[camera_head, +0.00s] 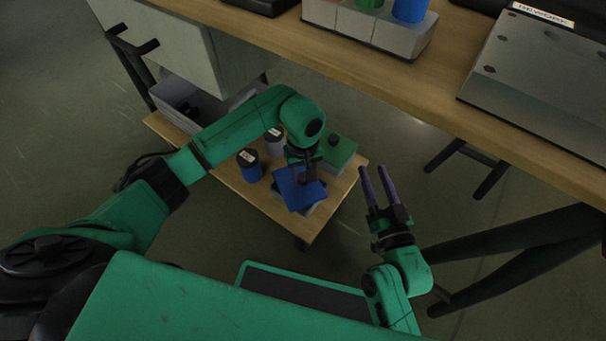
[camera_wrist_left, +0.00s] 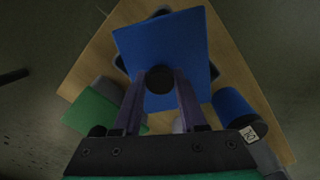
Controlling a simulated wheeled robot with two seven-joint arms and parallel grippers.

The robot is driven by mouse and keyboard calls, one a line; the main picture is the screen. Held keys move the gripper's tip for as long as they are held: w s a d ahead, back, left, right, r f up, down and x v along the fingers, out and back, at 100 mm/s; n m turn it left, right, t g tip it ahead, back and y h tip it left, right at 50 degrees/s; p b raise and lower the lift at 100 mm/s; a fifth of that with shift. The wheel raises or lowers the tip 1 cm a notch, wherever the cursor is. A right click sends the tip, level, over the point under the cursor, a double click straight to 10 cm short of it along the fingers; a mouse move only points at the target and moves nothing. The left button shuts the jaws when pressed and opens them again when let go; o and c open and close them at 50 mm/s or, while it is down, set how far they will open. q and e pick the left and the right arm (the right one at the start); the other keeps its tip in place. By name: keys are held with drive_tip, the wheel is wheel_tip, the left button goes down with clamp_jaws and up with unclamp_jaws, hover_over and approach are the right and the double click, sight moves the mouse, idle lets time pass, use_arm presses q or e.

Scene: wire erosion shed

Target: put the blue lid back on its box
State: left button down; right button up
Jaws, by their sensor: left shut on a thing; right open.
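The blue lid (camera_head: 293,193) is a flat square plate with a dark round knob (camera_wrist_left: 160,76). My left gripper (camera_head: 307,178) is shut on that knob, with a finger on each side in the left wrist view (camera_wrist_left: 160,88). The lid is over a pale grey box (camera_head: 316,206) on a low wooden platform. Parts of the box stick out past the lid, so the two look turned against each other. I cannot tell whether they touch. My right gripper (camera_head: 376,188) is open and empty, to the right of the platform.
A box with a green lid (camera_head: 340,150) stands just behind. A blue canister (camera_head: 250,171) and a grey canister (camera_head: 274,147) stand to the left. A grey bin (camera_head: 176,95) is further left. A workbench (camera_head: 395,85) overhangs behind and to the right.

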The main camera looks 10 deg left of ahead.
use_arm(q)
drive_tip(key=shift+c, duration=1.9)
unclamp_jaws()
drive_tip(key=shift+o, duration=0.3)
drive_tip(key=o, duration=0.3)
drive_tip(key=shift+r+p, duration=0.35)
drive_tip(key=shift+r, duration=0.05)
drive_tip(key=shift+r+p, duration=2.2)
drive_tip(key=shift+r, duration=0.95)
clamp_jaws()
